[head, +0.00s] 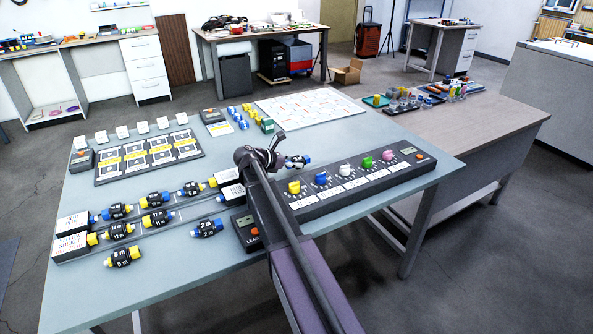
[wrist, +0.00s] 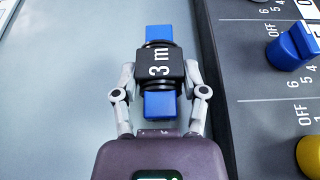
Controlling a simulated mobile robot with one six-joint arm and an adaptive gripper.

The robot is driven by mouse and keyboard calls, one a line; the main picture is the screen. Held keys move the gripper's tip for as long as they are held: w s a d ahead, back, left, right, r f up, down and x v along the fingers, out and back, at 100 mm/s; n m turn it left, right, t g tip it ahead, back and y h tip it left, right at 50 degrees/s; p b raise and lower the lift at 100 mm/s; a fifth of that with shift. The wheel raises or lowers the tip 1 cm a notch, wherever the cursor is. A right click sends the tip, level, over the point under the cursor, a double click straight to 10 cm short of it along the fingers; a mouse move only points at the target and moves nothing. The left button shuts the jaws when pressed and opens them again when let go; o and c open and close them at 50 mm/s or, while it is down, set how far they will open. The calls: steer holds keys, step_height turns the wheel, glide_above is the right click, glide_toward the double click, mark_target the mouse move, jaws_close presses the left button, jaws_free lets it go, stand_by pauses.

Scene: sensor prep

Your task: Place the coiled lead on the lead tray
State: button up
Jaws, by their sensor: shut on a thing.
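A coiled lead (wrist: 160,66) with a black body marked "3 m" and blue ends sits between the fingers of my gripper (wrist: 160,80) in the wrist view. The fingers are closed on both sides of its black body. In the head view the lead (head: 298,161) shows just right of my gripper (head: 278,156), beside the dial panel. Its underside is hidden, so I cannot tell its height above the table. Several trays (head: 377,101) stand on the right-hand bench; I cannot tell which is the lead tray.
A long dark panel (head: 410,165) with coloured dials lies right of the lead. Similar black leads with blue or yellow ends (head: 123,257) lie at the table's left. A white gridded board (head: 310,107) and a yellow-labelled board (head: 150,155) lie behind.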

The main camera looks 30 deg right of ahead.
steer(key=shift+f+b, duration=1.15)
steer(key=shift+f, duration=0.3)
steer(key=shift+f, duration=0.1)
steer(key=o, duration=1.2)
steer(key=shift+a+r, duration=0.1)
steer(key=shift+r, duration=0.15)
steer(key=p+v, duration=0.4)
steer(key=v, duration=0.6)
steer(key=shift+a+r, duration=0.2)
steer(key=shift+a+r+p, duration=0.15)
steer(key=shift+a+p, duration=0.15)
steer(key=shift+a, duration=0.35)
